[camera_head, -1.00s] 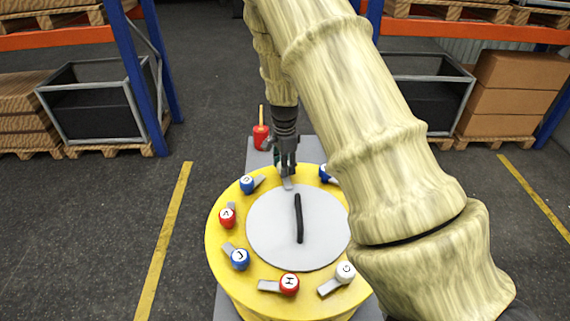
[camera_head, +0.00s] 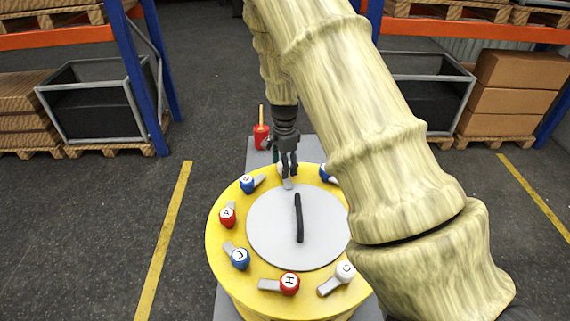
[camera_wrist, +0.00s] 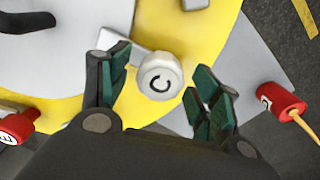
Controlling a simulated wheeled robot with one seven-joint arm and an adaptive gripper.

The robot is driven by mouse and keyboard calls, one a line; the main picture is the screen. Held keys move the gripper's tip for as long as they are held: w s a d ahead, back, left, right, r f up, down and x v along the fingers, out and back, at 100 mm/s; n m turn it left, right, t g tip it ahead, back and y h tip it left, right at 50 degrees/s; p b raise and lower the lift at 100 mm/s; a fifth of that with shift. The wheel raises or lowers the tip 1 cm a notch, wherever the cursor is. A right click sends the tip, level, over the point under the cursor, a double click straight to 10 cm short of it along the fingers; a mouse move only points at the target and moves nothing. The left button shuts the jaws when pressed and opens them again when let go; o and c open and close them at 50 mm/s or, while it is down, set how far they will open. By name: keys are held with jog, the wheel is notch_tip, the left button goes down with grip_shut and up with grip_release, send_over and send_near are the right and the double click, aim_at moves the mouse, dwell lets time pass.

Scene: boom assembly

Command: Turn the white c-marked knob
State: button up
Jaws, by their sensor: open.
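The white C-marked knob (camera_wrist: 160,80) shows in the wrist view on the yellow rim, with its grey lever pointing up-left towards the disc. My gripper (camera_wrist: 162,88) is open, with one green-padded finger on each side of the knob. Gaps show between the knob and both fingers. In the head view my gripper (camera_head: 281,160) points down at the far edge of the round yellow panel (camera_head: 222,255). It partly hides the knob there; the lever (camera_head: 287,184) shows below the fingers.
Other lettered knobs ring the panel, including a red H knob (camera_head: 289,284), a blue J knob (camera_head: 240,259) and another white knob (camera_head: 345,271). A black bar (camera_head: 298,218) lies on the grey disc. A red object with a yellow stick (camera_head: 261,137) stands behind the panel.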

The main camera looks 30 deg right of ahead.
notch_tip(320, 180, up, 12)
dwell(0.6)
dwell(0.4)
